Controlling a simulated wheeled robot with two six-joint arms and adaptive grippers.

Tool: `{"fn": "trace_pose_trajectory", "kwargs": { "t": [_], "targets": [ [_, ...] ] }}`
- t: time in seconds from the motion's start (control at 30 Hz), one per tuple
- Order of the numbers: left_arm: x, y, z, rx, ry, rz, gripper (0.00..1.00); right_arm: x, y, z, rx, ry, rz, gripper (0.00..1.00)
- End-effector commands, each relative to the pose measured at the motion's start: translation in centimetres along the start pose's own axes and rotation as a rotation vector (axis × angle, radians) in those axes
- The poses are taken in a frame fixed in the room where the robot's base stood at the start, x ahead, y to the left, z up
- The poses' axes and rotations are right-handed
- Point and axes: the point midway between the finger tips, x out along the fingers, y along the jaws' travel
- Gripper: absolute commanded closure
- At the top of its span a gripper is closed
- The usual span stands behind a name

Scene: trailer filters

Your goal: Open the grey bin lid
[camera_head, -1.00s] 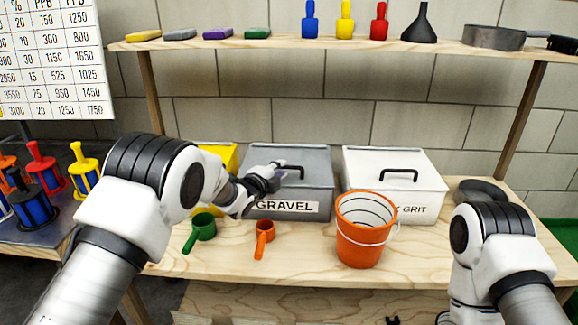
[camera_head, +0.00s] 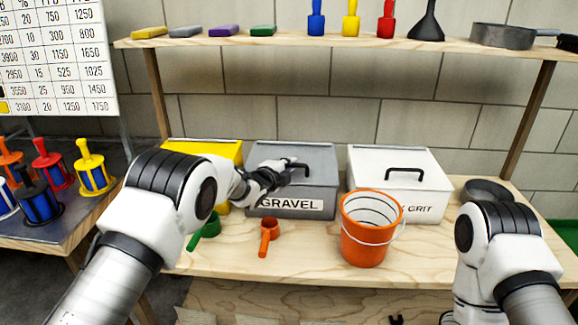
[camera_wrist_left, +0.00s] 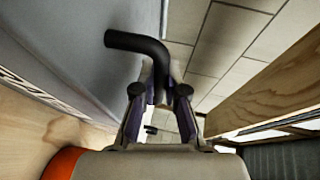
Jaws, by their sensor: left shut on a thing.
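The grey bin (camera_head: 325,203), labelled GRAVEL, stands on the wooden bench between a yellow bin and a white one. Its lid (camera_head: 318,160) looks closed, with a black bent handle (camera_head: 301,166) on top. My left gripper (camera_head: 283,171) is at the left part of this handle. In the left wrist view the gripper (camera_wrist_left: 160,95) is shut on the handle (camera_wrist_left: 138,41), whose bar runs down between the fingers. Of my right arm, the links show at the right; small dark tips (camera_head: 395,320) at the bottom edge may be its gripper, too cut off to judge.
A white bin (camera_head: 423,169) stands close on the right and a yellow bin (camera_head: 205,148) on the left. An orange bucket (camera_head: 366,248), an orange scoop (camera_head: 268,240) and a green scoop (camera_head: 208,229) are in front. A loaded shelf (camera_head: 330,42) runs above the bins.

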Motion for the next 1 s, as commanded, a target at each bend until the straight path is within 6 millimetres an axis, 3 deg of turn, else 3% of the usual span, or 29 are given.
{"fn": "trace_pose_trajectory", "kwargs": {
  "t": [0.27,0.67,0.87,1.0],
  "targets": [
    [0.1,-2.1,0.1,0.002,0.0,-0.007,1.0,0.0,0.0,0.0,0.0,0.0,0.0,0.6],
    [1.2,-8.2,0.6,0.0,0.001,-0.007,1.0,-2.1,0.0,0.0,0.0,0.0,0.0,0.6],
    [1.9,-10.3,0.7,-0.005,0.007,0.002,1.0,-4.7,0.0,0.0,0.0,0.0,0.0,0.6],
    [2.4,-11.8,0.6,-0.017,0.018,0.031,1.0,-8.2,-0.1,0.0,0.0,0.0,0.0,0.6]
  ]
}}
